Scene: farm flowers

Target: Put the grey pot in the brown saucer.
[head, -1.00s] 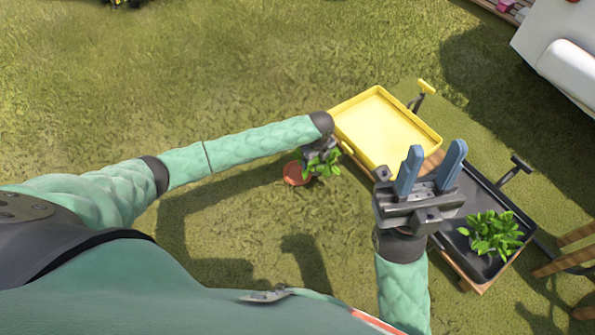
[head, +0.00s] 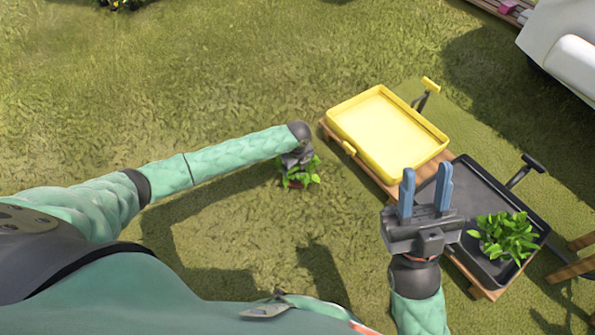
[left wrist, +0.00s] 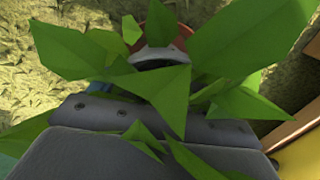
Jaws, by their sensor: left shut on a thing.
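The grey pot (left wrist: 157,54) shows its pale rim in the left wrist view, largely covered by the green leaves of its plant (left wrist: 165,90). My left gripper (head: 296,163) is shut on the pot, low over the grass. In the head view, leaves (head: 311,179) stick out around the gripper and hide the pot. The brown saucer (head: 294,184) shows as a small reddish patch under the leaves; its edge (left wrist: 180,24) also shows behind the pot in the left wrist view. I cannot tell whether pot and saucer touch. My right gripper (head: 425,180) is open and empty.
A yellow tray (head: 388,128) on a wooden stand is right of my left gripper. A black tray (head: 468,184) holding another leafy plant (head: 505,236) is beyond my right gripper. A white object (head: 570,50) is at top right. Grass around the saucer is open on the left.

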